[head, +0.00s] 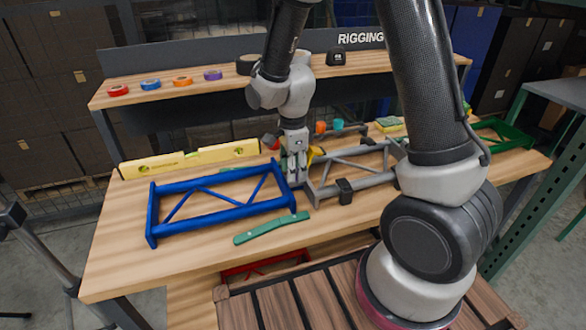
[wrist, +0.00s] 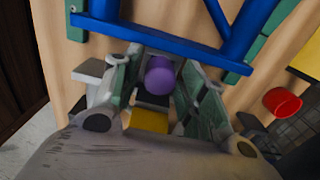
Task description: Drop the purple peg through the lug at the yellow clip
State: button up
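The purple peg (wrist: 159,76) sits between the two fingertips of my gripper (wrist: 160,68) in the wrist view. The fingers close in on both its sides, and my gripper looks shut on it. The yellow clip (wrist: 150,121) shows below the peg, between the finger pads. In the head view my gripper (head: 294,180) points down between the blue frame and the grey frame, with the yellow clip (head: 315,154) just right of it. The peg is hidden in the head view. I cannot make out the lug or the peg's lower end.
A blue frame (head: 218,212) lies left of my gripper, and a grey frame (head: 352,184) lies right. A yellow level (head: 190,159) lies behind, a green strap (head: 271,229) in front. A red piece (wrist: 283,102) is near the right finger. The table's front left is clear.

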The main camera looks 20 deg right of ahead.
dwell(0.3)
notch_tip(320, 180, up, 12)
jog(key=s+d+r+n+t, duration=0.2)
jog(key=s+d+r+n, duration=0.4)
jog(key=s+n, duration=0.3)
jog(key=s+d+r+n+t, duration=0.2)
jog(key=s+d+r+n, duration=0.5)
jog(key=s+d+n, duration=0.2)
jog(key=shift+s, duration=0.5)
dwell(0.9)
